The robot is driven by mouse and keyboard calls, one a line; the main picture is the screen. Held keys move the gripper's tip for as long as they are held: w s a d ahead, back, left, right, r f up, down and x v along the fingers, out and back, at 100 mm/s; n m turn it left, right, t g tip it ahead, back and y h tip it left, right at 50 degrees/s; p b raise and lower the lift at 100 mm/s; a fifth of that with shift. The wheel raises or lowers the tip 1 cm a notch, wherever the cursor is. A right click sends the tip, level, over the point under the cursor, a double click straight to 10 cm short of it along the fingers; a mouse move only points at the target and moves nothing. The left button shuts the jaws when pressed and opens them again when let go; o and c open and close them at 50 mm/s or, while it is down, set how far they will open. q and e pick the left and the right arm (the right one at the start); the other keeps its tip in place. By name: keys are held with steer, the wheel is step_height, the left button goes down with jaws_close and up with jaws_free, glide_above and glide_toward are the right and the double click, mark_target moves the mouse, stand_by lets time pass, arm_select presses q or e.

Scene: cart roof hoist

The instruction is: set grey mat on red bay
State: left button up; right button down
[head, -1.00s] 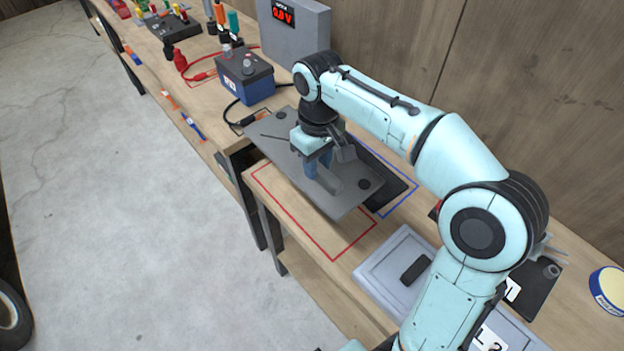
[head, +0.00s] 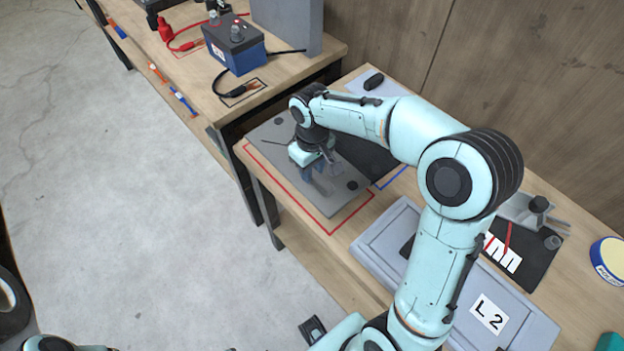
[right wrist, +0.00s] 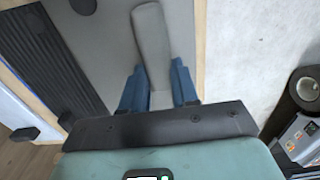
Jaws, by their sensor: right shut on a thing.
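The grey mat (head: 335,197), a flat grey plate with black round spots, lies flat over the red-outlined bay (head: 291,198) on the wooden bench. The red line shows along its left and front sides; I cannot tell whether the mat touches the bench. My right gripper (head: 316,170) is over the mat's middle, shut on its raised grey strip (right wrist: 152,40). In the right wrist view the blue fingers (right wrist: 158,92) stand on either side of that strip.
A black ridged mat (head: 368,158) lies in the blue-outlined bay behind. A grey lidded box (head: 378,244) is at the right front. A blue battery (head: 235,47) stands on the higher bench to the left. The floor (head: 130,200) is open on the left.

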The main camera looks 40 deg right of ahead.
steer(key=shift+f, duration=2.25)
steer(key=shift+f+b, duration=0.15)
steer(key=shift+b, duration=0.2)
steer(key=c, duration=0.8)
jaws_free()
steer(key=shift+c, duration=0.2)
step_height(320, 180, up, 12)
steer(key=shift+r+p, duration=0.15)
steer(key=shift+p, duration=0.7)
